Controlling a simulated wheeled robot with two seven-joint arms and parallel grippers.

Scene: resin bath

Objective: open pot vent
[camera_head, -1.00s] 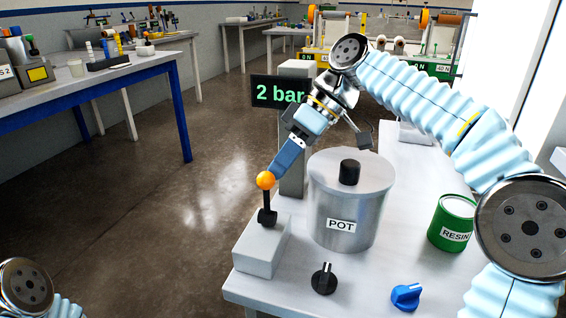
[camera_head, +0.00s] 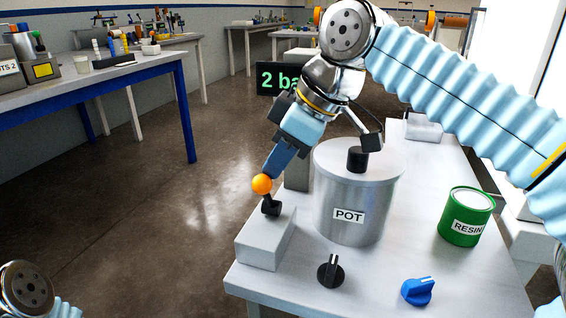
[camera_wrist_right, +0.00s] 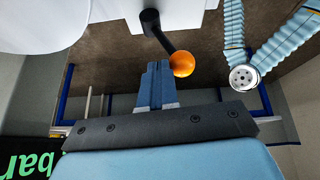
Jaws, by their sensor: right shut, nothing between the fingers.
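The silver pot (camera_head: 352,210), labelled POT, stands on the white table with a black knob on its lid. To its left is a grey block (camera_head: 265,243) bearing a black lever (camera_head: 271,207) tipped with an orange ball (camera_head: 262,184). The lever leans to the left. My right gripper (camera_head: 270,172) is shut and empty, its blue fingers right at the ball. In the right wrist view the shut fingertips (camera_wrist_right: 155,66) are beside the orange ball (camera_wrist_right: 181,63), very close; I cannot tell whether they touch. My left gripper is out of view.
A black knob (camera_head: 331,271) and a blue knob (camera_head: 418,291) are at the table's front. A green RESIN can (camera_head: 466,217) stands right of the pot. A display (camera_head: 277,79) behind is partly hidden by my arm. Open floor lies left of the table.

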